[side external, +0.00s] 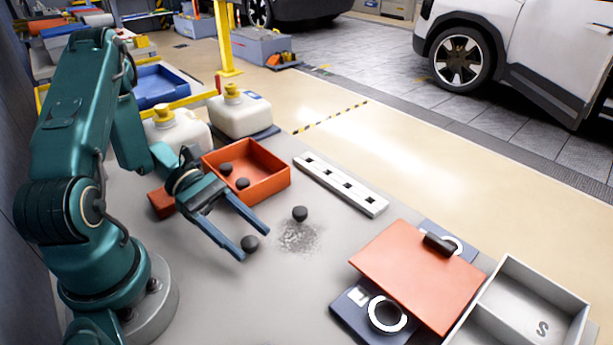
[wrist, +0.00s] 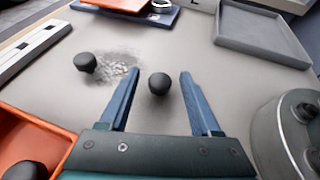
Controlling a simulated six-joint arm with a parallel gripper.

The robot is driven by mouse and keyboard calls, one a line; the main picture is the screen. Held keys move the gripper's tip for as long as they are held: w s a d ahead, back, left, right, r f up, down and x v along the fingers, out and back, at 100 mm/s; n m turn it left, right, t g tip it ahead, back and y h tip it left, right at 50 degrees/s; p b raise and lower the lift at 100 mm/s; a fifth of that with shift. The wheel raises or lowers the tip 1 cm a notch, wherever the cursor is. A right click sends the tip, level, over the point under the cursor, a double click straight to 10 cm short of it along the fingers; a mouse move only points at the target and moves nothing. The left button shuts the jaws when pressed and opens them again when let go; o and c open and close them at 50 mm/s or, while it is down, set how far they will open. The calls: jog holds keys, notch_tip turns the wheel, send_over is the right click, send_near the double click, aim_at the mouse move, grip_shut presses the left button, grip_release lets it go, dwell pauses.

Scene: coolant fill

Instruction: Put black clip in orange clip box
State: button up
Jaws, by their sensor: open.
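A black clip (side external: 250,243) stands on the grey table between the two fingertips of my gripper (side external: 254,246). In the wrist view this clip (wrist: 159,84) shows between the open blue fingers (wrist: 160,76), with a gap on each side. A second black clip (side external: 300,213) stands at the edge of a dark speckled patch, and it also shows left of the fingers in the wrist view (wrist: 86,62). The orange clip box (side external: 275,185) stands behind my gripper with two black clips (side external: 226,169) inside. Its corner shows at lower left in the wrist view (wrist: 55,131).
A white slotted strip (side external: 341,184) lies right of the box. White jugs (side external: 241,112) stand behind it. An orange panel with a black handle (side external: 418,272) and a grey tray (side external: 530,300) are at the front right.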

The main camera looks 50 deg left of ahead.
aim_at(249, 239)
jog(key=v, duration=0.3)
jog(key=shift+s+a+r, duration=0.1)
jog(key=shift+a, duration=0.3)
notch_tip(249, 239, up, 5)
jog(key=shift+d, duration=0.2)
jog(key=s+d+r+m+y, duration=0.1)
jog(key=r+m+y, duration=0.3)
jog(key=m, duration=0.6)
jog(key=s+d+r+m+t+y, duration=0.1)
jog(key=d+r+m+y, duration=0.3)
jog(key=m+y, duration=0.5)
jog(key=shift+s+m, duration=0.5)
jog(key=shift+s, duration=0.1)
jog(key=shift+o, duration=0.6)
jog(key=shift+w+d+r+m+t, duration=0.1)
jog(key=shift+d+r+m+t, duration=0.2)
jog(key=shift+r+m+t, duration=0.2)
